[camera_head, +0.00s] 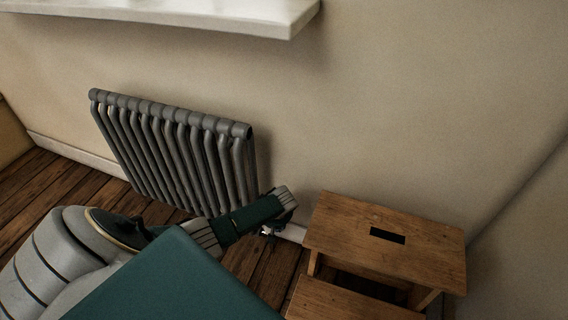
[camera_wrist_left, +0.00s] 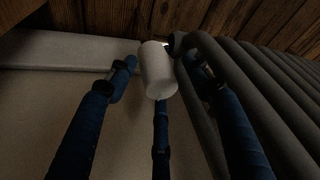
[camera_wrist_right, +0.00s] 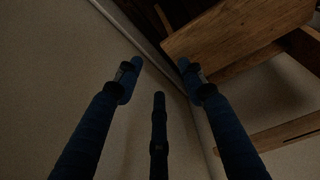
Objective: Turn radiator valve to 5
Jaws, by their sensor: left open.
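The radiator valve (camera_wrist_left: 157,72) is a white cylinder at the low end of the grey radiator (camera_head: 178,150). In the left wrist view it stands between the spread blue fingers of my left gripper (camera_wrist_left: 158,78), with a visible gap on its left side; contact on its right side cannot be told. My left gripper is open. In the head view my left gripper (camera_head: 280,212) is at the radiator's lower right corner and mostly hides the valve. No number on the valve is readable. My right gripper (camera_wrist_right: 158,76) is open and empty in the right wrist view.
A wooden step stool (camera_head: 385,235) stands close to the right of my left gripper. A white sill (camera_head: 220,15) juts out above the radiator. A pipe or skirting (camera_head: 292,233) runs along the wall foot. In the right wrist view the stool (camera_wrist_right: 230,40) is near my right fingers.

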